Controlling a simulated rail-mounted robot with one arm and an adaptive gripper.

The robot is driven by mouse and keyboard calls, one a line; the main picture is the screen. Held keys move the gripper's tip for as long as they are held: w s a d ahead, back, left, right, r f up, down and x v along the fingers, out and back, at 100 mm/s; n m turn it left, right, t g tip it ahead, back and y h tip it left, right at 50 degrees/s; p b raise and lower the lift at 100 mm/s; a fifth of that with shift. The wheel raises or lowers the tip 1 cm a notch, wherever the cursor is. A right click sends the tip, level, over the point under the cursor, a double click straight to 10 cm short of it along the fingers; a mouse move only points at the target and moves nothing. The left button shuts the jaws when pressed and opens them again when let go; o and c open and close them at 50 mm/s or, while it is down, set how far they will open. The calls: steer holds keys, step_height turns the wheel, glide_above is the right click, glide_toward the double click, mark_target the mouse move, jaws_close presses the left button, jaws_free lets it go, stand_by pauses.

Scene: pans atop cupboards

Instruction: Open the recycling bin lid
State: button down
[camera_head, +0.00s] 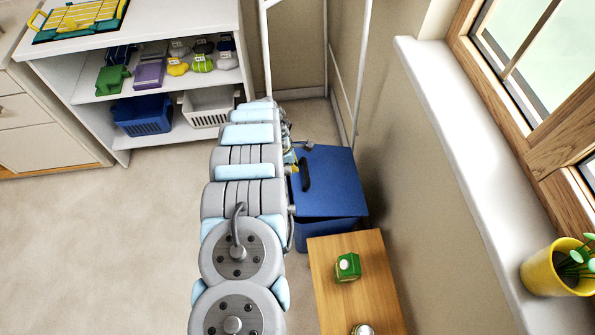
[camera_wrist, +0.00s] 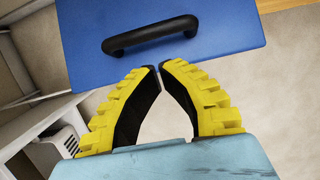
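The blue recycling bin (camera_head: 327,231) stands on the floor by the wall, right of my arm in the head view. Its flat blue lid (camera_head: 333,180) is down. A black bar handle (camera_head: 305,174) sits near the lid's left edge. In the wrist view the lid (camera_wrist: 225,22) fills the top and the handle (camera_wrist: 150,35) runs across just beyond my fingertips. My gripper (camera_wrist: 159,70) has its yellow-backed fingers brought together at the tips, with nothing between them. The tips are close to the handle but not around it. My arm mostly hides the gripper in the head view.
A wooden table (camera_head: 341,300) with a green box (camera_head: 348,267) stands close in front of the bin. The wall and white windowsill (camera_head: 450,170) bound the right side. White shelves (camera_head: 150,80) with baskets stand at the back left. The floor left of my arm is clear.

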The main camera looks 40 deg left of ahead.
step_height(320, 180, up, 3)
steer(key=s+p, duration=0.1)
steer(key=s, duration=0.1)
glide_above(300, 180)
steer(key=s+a, duration=0.2)
steer(key=shift+t, duration=0.3)
steer(key=shift+s+a+x, duration=0.15)
steer(key=shift+x, duration=1.2)
steer(key=shift+s+a+x, duration=0.15)
steer(key=shift+s+x, duration=0.05)
steer(key=shift+x, duration=1.15)
steer(key=shift+b+x, duration=0.9)
steer(key=shift+x, duration=1.45)
steer(key=shift+r, duration=0.3)
